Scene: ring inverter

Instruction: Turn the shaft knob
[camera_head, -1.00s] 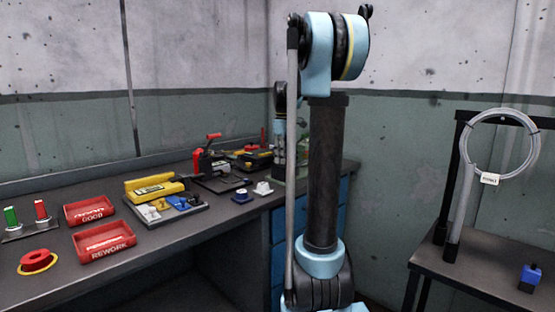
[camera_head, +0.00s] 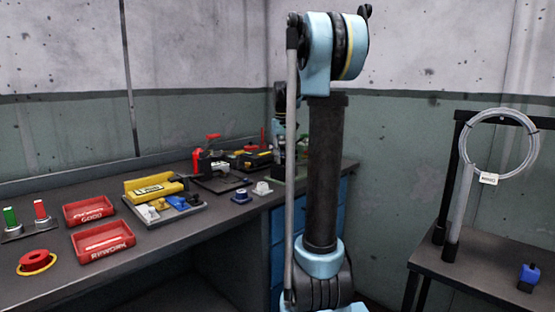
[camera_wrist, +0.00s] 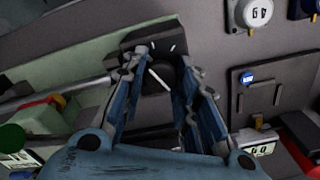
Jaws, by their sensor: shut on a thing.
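In the wrist view, a dark knob (camera_wrist: 162,76) with a white pointer line sits against a dark block with short white tick marks. My gripper (camera_wrist: 165,70) has its two blue-and-grey fingers on either side of the knob and is shut on it. The fingers hide the knob's sides. In the head view, my wrist hangs over the far right end of the bench, and my own arm column hides the fingertips and the knob.
A grey rod (camera_wrist: 60,95) runs in from the left towards the dark block. Red trays (camera_head: 103,241) and a yellow device (camera_head: 152,187) stand on the bench (camera_head: 190,240). A side table (camera_head: 480,262) at right bears a cable coil on a stand.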

